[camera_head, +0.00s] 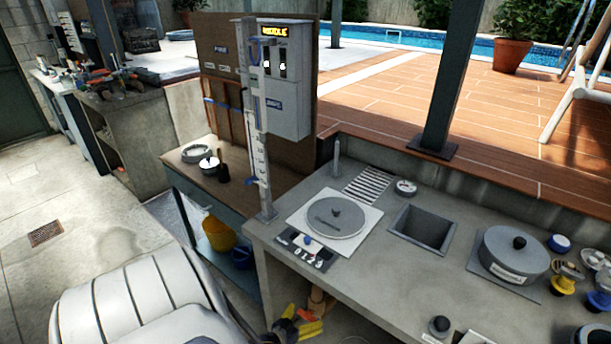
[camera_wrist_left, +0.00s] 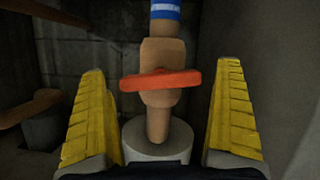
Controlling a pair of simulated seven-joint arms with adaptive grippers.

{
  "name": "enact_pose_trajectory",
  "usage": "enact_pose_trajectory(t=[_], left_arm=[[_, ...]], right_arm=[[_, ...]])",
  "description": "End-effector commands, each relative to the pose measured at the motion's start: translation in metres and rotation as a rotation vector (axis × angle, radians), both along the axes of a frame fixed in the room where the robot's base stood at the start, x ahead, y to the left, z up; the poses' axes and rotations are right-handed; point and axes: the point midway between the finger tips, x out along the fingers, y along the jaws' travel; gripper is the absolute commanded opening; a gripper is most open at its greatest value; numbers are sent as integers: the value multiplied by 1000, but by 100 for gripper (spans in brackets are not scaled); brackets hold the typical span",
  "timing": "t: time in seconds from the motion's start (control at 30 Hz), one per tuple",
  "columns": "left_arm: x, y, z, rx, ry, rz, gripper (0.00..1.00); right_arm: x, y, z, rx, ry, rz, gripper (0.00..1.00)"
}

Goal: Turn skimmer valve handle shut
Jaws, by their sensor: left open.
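In the left wrist view an orange-red valve handle (camera_wrist_left: 160,80) lies crosswise over a tan valve body (camera_wrist_left: 163,58). The handle looks nearly level, at right angles to the upright pipe. A blue-and-white band (camera_wrist_left: 165,10) circles the pipe above it. My left gripper (camera_wrist_left: 163,85) is open, one yellow finger on each side of the handle, with a gap on both sides. My right gripper is not in view.
Dark walls close in around the valve.

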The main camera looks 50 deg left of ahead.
Motion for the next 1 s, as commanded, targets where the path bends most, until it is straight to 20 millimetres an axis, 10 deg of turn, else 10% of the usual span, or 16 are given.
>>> enact_pose_trajectory(t=[0.13, 0.63, 1.0], left_arm=[[0, 0, 0, 0, 0, 0, 99], [0, 0, 1, 0, -1, 0, 41], [2, -2, 2, 124, 22, 1, 39]], right_arm=[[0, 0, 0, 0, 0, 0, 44], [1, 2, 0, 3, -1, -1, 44], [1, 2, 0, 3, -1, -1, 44]])
